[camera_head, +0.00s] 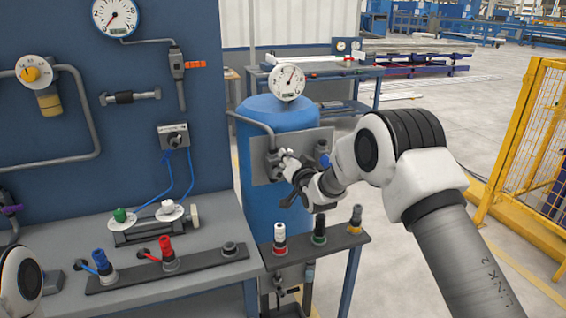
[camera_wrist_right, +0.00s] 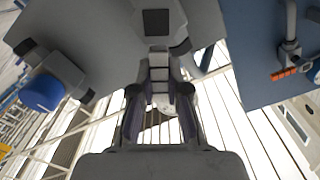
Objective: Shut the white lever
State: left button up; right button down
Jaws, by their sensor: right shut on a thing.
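The white lever (camera_head: 285,155) belongs to a valve on the grey plate (camera_head: 312,139) in front of the blue tank (camera_head: 270,209). My right gripper (camera_head: 291,167) is at this valve, shut on the white lever. The fingers cover most of the lever, so its exact angle is hard to tell. In the right wrist view the gripper (camera_wrist_right: 160,92) has a pale piece (camera_wrist_right: 165,105) between its fingers, below the dark valve body (camera_wrist_right: 157,24). My left gripper is out of view; only part of my left arm shows at the lower left.
A blue-knobbed valve (camera_head: 323,158) sits right of the lever on the same plate. A small shelf (camera_head: 332,247) with several coloured connectors stands below. A gauge (camera_head: 287,82) tops the tank. The blue panel (camera_head: 115,70) stands left, and a yellow fence (camera_head: 535,125) far right.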

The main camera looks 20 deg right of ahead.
jog(key=shift+d+f+m+b, duration=0.45)
jog(key=shift+f+m+b, duration=0.5)
jog(key=shift+m, duration=1.1)
jog(key=shift+d+f+m+b, duration=0.5)
jog(key=shift+f+m+b, duration=0.45)
jog(key=shift+m, duration=1.15)
jog(key=shift+d+f+m+b, duration=0.55)
jog(key=shift+m+b, duration=0.6)
jog(key=shift+m, duration=0.9)
jog(key=shift+a+f, duration=0.1)
jog(key=shift+f, duration=0.05)
jog(key=c, duration=1.1)
grip_release()
jog(key=shift+w, duration=0.1)
jog(key=shift+c, duration=0.2)
jog(key=s, duration=1.2)
jog(key=shift+d, duration=0.2)
